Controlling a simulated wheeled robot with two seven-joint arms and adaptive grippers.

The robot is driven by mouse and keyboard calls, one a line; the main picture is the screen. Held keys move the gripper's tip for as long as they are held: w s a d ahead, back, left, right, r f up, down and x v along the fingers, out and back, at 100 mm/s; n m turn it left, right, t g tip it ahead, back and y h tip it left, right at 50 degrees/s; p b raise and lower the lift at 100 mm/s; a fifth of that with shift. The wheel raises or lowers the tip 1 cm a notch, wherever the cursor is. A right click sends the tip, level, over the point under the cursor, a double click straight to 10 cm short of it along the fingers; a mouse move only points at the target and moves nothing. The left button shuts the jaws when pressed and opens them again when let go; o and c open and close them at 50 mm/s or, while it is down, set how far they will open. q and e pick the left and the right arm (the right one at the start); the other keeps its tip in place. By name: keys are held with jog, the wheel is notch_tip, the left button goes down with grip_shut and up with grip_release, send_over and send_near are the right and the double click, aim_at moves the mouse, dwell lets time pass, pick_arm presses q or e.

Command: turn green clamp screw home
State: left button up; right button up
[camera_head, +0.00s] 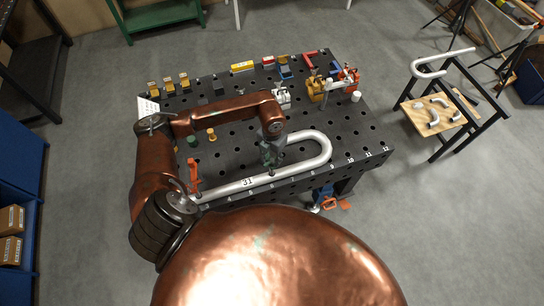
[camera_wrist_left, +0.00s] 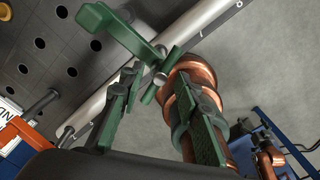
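The green clamp (camera_wrist_left: 112,27) stands at the pale bent pipe (camera_wrist_left: 205,22), its arm reaching over the pipe side in the left wrist view. Its screw with a small cross handle (camera_wrist_left: 161,78) shows below that arm. My left gripper (camera_wrist_left: 150,88) is open, its two green-padded fingers apart on either side of the screw handle. I cannot tell whether either finger touches it. In the head view my left gripper (camera_head: 270,164) points down at the pipe (camera_head: 296,167) and largely hides the clamp. My right gripper is not in view.
The black perforated table (camera_head: 345,135) carries an orange clamp (camera_head: 193,177) at the pipe's left end. Yellow, red and blue fixtures (camera_head: 317,88) stand along the back. A small side table (camera_head: 440,115) with bent pipes stands at right. The floor between is clear.

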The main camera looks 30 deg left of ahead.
pick_arm(q)
grip_shut()
dwell(0.3)
jog(key=shift+f+n+b, duration=0.1)
jog(key=shift+n+b, duration=0.3)
jog(key=shift+b, duration=0.05)
jog(key=shift+n, duration=0.3)
jog(key=shift+c, duration=0.4)
grip_release()
jog(key=shift+o, duration=0.4)
